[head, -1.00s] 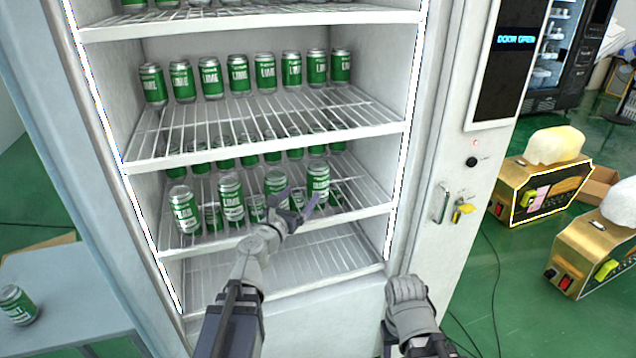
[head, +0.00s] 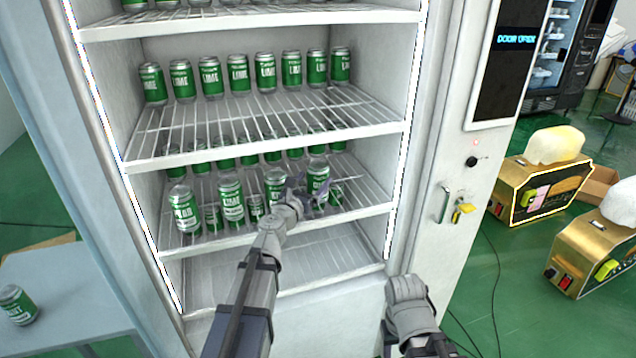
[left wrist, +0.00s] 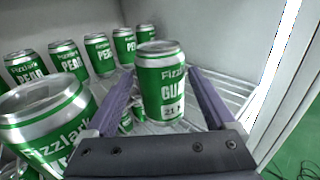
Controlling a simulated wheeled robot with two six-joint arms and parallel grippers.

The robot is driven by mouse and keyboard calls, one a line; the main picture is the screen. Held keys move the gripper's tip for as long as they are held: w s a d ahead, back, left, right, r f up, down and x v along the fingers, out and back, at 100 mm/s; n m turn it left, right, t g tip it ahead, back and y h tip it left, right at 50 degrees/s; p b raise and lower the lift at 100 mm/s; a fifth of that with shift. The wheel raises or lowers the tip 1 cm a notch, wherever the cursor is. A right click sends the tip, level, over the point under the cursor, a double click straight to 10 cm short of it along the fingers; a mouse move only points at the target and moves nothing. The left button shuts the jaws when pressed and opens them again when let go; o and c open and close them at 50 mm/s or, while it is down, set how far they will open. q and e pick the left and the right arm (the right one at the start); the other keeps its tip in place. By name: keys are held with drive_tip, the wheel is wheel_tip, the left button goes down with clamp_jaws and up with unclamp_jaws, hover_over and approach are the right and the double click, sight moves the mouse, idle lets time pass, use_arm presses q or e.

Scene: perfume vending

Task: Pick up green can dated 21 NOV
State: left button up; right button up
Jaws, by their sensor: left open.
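A green and silver can (head: 319,172) stands upright at the right end of the front row on the lower shelf. In the left wrist view this can (left wrist: 161,85) shows "Fizzlark", "GU…" and a label starting "21"; the rest is cut off. My left gripper (head: 303,190) is open at the can. In the left wrist view its two purple fingers (left wrist: 160,92) reach along either side of the can, with small gaps showing. My right arm's end (head: 408,300) is low in front of the cabinet; its fingertips cannot be made out.
Other green cans stand to the left, including a near one (left wrist: 45,125) close to the left finger. PEAR cans (left wrist: 98,55) stand behind. The shelf above (head: 260,120) carries LIME cans. The cabinet wall is close on the right. A lone can (head: 17,306) sits on a side table.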

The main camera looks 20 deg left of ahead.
use_arm(q)
drive_tip(key=w, duration=0.4)
drive_tip(key=shift+w+d, duration=0.15)
drive_tip(key=shift+d, duration=0.15)
clamp_jaws()
idle(0.3)
drive_tip(key=shift+r, duration=0.15)
